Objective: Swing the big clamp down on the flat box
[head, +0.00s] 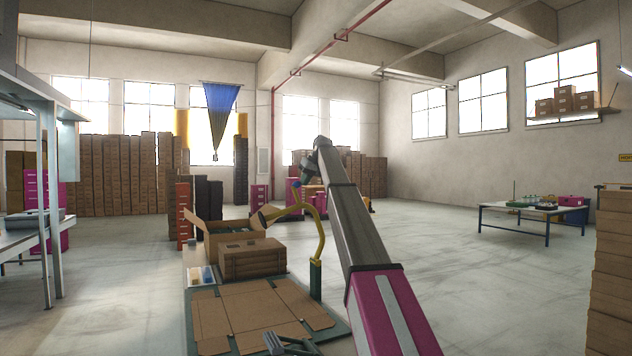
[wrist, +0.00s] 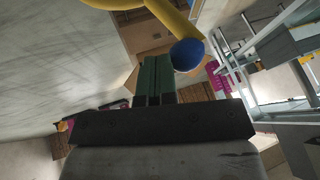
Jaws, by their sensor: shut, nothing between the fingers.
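The flat box (head: 245,312), an unfolded brown cardboard blank, lies on the green board at the front. The big clamp (head: 321,240) is a curved yellow arm on a green post at the blank's right rear. Its arm is raised and arches left, above the bench. A blue ball knob (head: 297,184) stands on it; the knob also shows in the wrist view (wrist: 187,55). My gripper (head: 305,172) is high, close to the knob in the head view. In the wrist view its green fingers (wrist: 155,75) are together and empty, beside the knob. Contact with the knob cannot be told.
A closed carton (head: 252,260) and an open box (head: 225,230) stand behind the blank. A small tray (head: 200,276) sits at left. A dark grey device (head: 288,345) is at the front edge. Open floor lies to the right, towards a blue table (head: 530,214).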

